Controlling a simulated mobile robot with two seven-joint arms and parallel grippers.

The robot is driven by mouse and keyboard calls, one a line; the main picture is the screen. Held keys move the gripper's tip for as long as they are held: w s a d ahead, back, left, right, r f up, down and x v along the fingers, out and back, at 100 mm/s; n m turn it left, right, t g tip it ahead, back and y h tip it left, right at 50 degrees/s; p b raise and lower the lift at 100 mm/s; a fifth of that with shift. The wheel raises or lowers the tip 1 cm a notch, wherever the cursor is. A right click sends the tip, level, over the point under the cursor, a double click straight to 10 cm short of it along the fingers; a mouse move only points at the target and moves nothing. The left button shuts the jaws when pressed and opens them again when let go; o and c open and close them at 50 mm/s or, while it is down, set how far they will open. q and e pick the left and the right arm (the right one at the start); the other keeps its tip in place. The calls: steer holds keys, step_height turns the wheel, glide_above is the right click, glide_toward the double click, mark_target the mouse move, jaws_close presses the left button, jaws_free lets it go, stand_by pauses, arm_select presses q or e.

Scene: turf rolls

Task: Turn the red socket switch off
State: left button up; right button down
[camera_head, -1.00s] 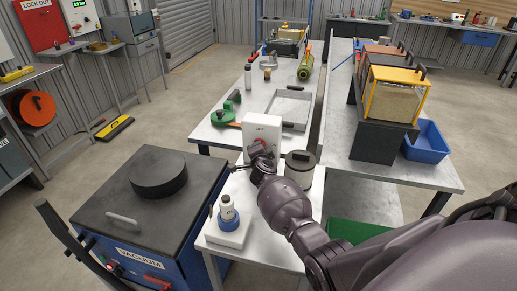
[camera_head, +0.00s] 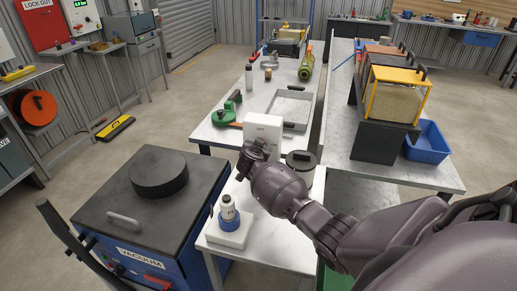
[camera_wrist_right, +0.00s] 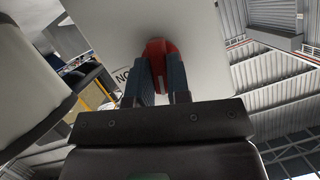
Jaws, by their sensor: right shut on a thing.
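The white switch box (camera_head: 262,130) stands upright on the near end of the metal table, with small lettering high on its front. In the head view my right gripper (camera_head: 254,152) is against the front of the box and hides the switch. In the right wrist view the box face (camera_wrist_right: 205,65) fills the upper middle. The red switch (camera_wrist_right: 158,48) is there between the two dark fingers of my right gripper (camera_wrist_right: 160,68), which are shut on it. Lettering beside it is partly covered by a finger. My left gripper is not in view.
A dark round-lidded pot (camera_head: 300,160) stands right of the box. A bottle on a white and blue stand (camera_head: 229,235) is nearer. The blue vacuum unit (camera_head: 140,215) is at left. A metal tray (camera_head: 290,106) and green tool (camera_head: 225,117) lie behind.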

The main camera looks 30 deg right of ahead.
steer(key=shift+a+n+g+h, duration=0.1)
steer(key=shift+n+g+h, duration=0.45)
steer(key=shift+n, duration=0.45)
steer(key=c, duration=1.1)
jaws_free()
steer(key=v, duration=1)
steer(key=shift+s+a+r, duration=0.15)
steer(key=shift+a+r, duration=0.1)
steer(key=shift+a, duration=0.05)
steer(key=shift+d, duration=0.1)
